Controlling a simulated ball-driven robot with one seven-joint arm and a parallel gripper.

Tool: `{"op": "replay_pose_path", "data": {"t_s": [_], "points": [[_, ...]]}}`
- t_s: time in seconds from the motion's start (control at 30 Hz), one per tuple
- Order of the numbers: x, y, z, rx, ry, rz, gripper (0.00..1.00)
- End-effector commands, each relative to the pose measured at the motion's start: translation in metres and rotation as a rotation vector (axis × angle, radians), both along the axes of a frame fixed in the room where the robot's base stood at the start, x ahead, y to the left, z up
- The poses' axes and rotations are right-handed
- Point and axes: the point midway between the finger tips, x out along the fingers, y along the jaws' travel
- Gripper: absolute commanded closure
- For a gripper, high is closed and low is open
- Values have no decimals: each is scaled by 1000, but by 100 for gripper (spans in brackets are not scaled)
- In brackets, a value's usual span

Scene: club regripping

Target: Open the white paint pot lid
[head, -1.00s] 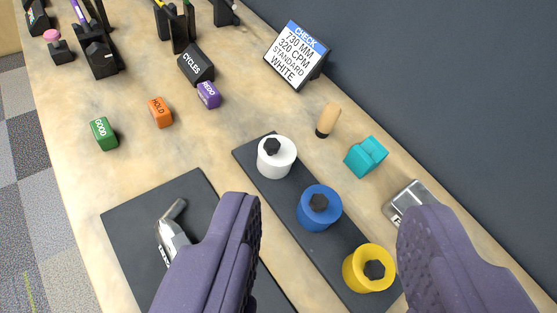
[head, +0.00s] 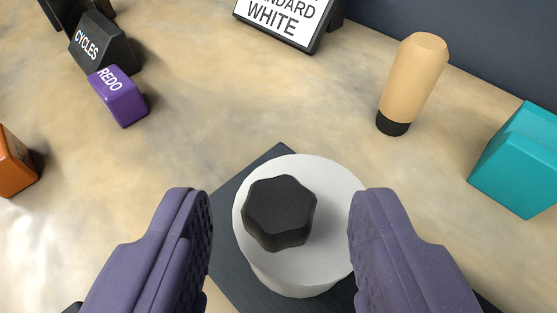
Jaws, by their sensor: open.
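The white paint pot (head: 295,283) stands upright on a dark tray (head: 233,262). Its white lid (head: 335,215) is on and carries a black faceted knob (head: 279,208). My gripper (head: 278,220) is open, with one purple finger on each side of the pot in the picture. Nothing is held between the fingers. The knob lies between the fingertips, a little nearer the left one. The right fingertip overlaps the lid's right edge in the picture; I cannot tell whether it touches.
A tan-handled tool (head: 415,75) with a black end stands behind the pot. A teal block (head: 520,160) is at the right. A purple REDO block (head: 119,97), an orange block (head: 14,163) and a black CYCLES block (head: 104,42) are at the left. A WHITE sign (head: 284,20) stands at the back.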

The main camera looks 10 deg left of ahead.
Motion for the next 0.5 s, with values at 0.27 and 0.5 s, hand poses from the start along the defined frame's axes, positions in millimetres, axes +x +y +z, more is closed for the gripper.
{"op": "replay_pose_path", "data": {"t_s": [0.27,0.5], "points": [[9,2,-4,-1,1,1,50],[9,2,-3,-1,1,1,83]]}}
